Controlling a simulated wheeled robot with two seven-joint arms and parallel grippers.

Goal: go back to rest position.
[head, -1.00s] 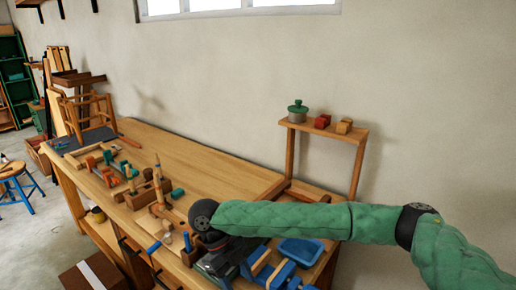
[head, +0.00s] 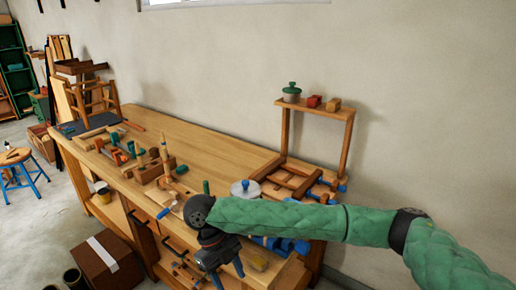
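My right arm comes in from the right in a green padded sleeve and crosses in front of the bench's right end. My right gripper (head: 228,275) points down at the bench's front edge. Its two dark fingers are spread apart, and I see nothing held between them. My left gripper is not in the head view. The wooden workbench (head: 205,142) stands along the wall; my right arm hides part of its near right end.
Clamps and wooden tools (head: 150,172) lie along the bench front. A stool (head: 92,98) stands at its far end. A small shelf (head: 318,107) holds a green-lidded pot (head: 291,95) and blocks. A cardboard box (head: 105,262) is on the floor. The bench's back middle is clear.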

